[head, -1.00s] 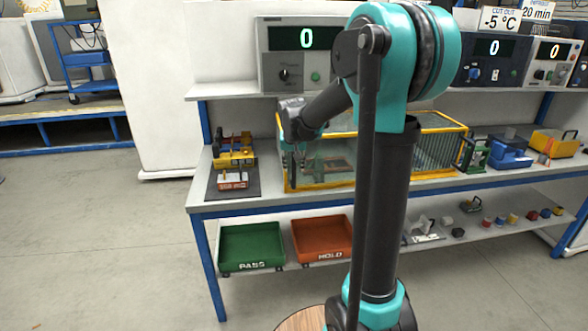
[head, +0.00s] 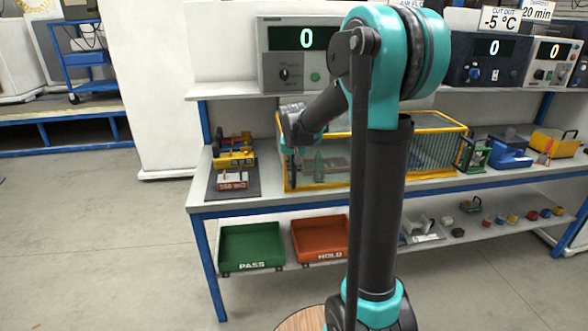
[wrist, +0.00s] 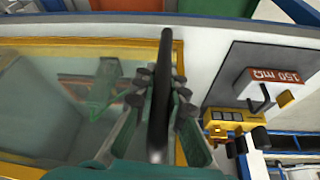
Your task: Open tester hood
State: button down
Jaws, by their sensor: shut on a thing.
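The tester hood (head: 440,120) is a clear box with a yellow frame on the bench, partly hidden behind my arm. It looks closed in the head view. In the wrist view, its yellow frame (wrist: 70,43) and clear panel fill the left side. A dark upright bar, seemingly the hood's handle (wrist: 162,95), stands at the hood's left front corner. My gripper (head: 293,168) is at that corner. In the wrist view, my gripper's fingers (wrist: 160,88) are shut on the bar, one on each side. A green object (head: 318,163) shows through the glass.
A dark mat (head: 245,188) with yellow and red devices lies just left of the hood. A grey meter (head: 290,72) sits on the shelf above. Green (head: 250,240) and orange (head: 320,232) trays are below the bench. The floor at left is clear.

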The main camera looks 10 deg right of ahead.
jog(key=shift+d, duration=0.1)
dwell(0.3)
jog(key=d, duration=3.2)
jog(key=c, duration=1.5)
grip_release()
jog(key=shift+c, duration=0.2)
jog(key=shift+r, duration=0.1)
jog(key=v, duration=1.2)
jog(key=shift+a, duration=0.1)
